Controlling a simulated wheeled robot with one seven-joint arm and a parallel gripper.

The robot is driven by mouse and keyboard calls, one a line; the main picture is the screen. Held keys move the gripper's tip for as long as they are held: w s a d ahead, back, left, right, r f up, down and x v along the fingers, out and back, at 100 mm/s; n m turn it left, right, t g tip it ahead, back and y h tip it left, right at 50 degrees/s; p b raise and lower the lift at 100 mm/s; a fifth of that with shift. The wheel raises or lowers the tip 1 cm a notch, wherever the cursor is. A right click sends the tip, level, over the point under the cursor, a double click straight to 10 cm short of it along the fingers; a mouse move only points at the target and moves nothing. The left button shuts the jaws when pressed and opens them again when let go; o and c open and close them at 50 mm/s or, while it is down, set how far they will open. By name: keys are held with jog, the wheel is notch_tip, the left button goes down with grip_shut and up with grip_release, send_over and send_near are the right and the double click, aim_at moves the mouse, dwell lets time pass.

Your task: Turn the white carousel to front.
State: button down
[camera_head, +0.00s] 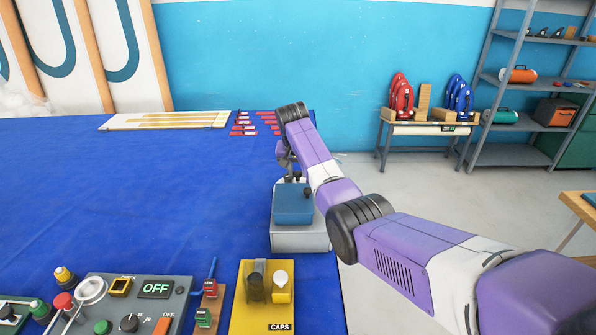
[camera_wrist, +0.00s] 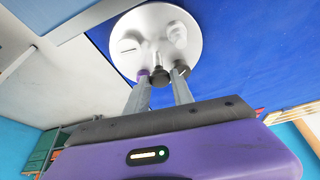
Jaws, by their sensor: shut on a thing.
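Which way the carousel's front faces I cannot tell.
A blue block (camera_head: 292,204) on a pale grey base (camera_head: 298,240) stands just in front of my wrist. A yellow CAPS stand (camera_head: 262,313) and a grey control panel (camera_head: 150,290) are nearer. The blue table (camera_head: 130,190) is clear at left.

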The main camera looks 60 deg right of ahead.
jog(key=shift+w+m+g+h+b, duration=0.15)
jog(key=shift+m+g+b, duration=0.2)
jog(key=shift+m+b, duration=0.45)
jog(key=shift+w+m+g+h+b, duration=0.15)
jog(key=shift+m+g+b, duration=0.25)
jog(key=shift+m, duration=0.8)
jog(key=m+g+b, duration=0.1)
jog(key=m+b, duration=0.1)
jog(key=b, duration=0.1)
jog(key=shift+r+m+b, duration=0.15)
jog(key=shift+m+b, duration=0.3)
jog(key=shift+m, duration=0.25)
jog(key=c, duration=1.1)
grip_release()
jog(key=v, duration=0.7)
jog(key=shift+w+a+r+b, duration=0.1)
jog(key=shift+w+r+b, duration=0.05)
jog(key=shift+r+b, duration=0.25)
